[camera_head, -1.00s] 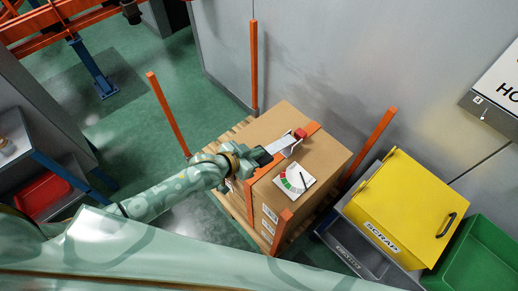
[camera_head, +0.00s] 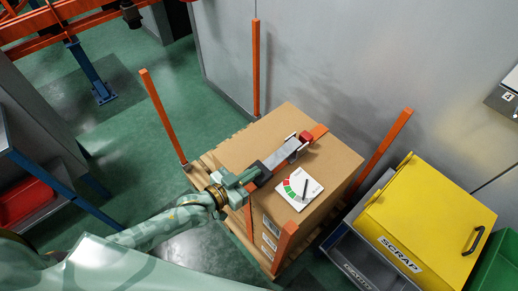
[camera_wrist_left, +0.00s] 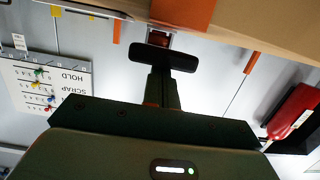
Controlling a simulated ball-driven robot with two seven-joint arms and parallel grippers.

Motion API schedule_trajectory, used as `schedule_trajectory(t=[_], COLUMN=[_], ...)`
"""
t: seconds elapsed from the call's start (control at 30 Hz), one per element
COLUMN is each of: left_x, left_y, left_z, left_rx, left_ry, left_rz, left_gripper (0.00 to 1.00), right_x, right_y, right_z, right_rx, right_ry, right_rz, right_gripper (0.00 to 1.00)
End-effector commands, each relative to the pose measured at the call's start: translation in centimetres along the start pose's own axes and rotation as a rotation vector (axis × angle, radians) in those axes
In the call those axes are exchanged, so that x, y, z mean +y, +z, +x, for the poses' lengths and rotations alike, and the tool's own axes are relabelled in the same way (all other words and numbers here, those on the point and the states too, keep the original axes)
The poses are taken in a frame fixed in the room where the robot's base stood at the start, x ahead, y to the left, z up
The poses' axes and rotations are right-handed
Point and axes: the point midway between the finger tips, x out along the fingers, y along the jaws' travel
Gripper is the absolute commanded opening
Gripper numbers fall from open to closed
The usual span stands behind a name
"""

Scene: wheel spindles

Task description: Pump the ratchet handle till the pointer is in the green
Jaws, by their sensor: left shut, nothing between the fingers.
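The ratchet tensioner lies on top of a cardboard box (camera_head: 330,165). Its grey handle (camera_head: 284,152) runs along the orange strap and has a red part (camera_head: 306,136) at its far end. A white dial plate (camera_head: 298,200) lies beside it with red and green sectors on its left side. The black pointer (camera_head: 305,189) appears to stand to the right of these coloured sectors. My left gripper (camera_head: 263,172) is shut and empty at the near end of the handle; contact is unclear. Its dark fingers show in the wrist view (camera_wrist_left: 163,60). My right gripper is out of view.
The box sits on a wooden pallet with orange corner posts (camera_head: 165,115). A yellow scrap bin (camera_head: 425,215) and a grey bin (camera_head: 355,262) stand to the right, close to the pallet. A grey wall (camera_head: 340,60) rises behind. Green floor (camera_head: 125,165) is open at left.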

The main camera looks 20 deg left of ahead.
Motion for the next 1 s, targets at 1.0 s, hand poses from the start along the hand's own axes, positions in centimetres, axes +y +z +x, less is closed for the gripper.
schedule_trajectory(t=[1.0], left_x=[-0.3], left_y=[-3.5], left_z=[-7.3], left_rx=[-0.006], left_ry=[-0.003], left_rz=[0.001], left_gripper=[0.0], right_x=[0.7], right_y=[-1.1], right_z=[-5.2], right_rx=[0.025], right_ry=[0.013], right_rz=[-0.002], right_gripper=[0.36])
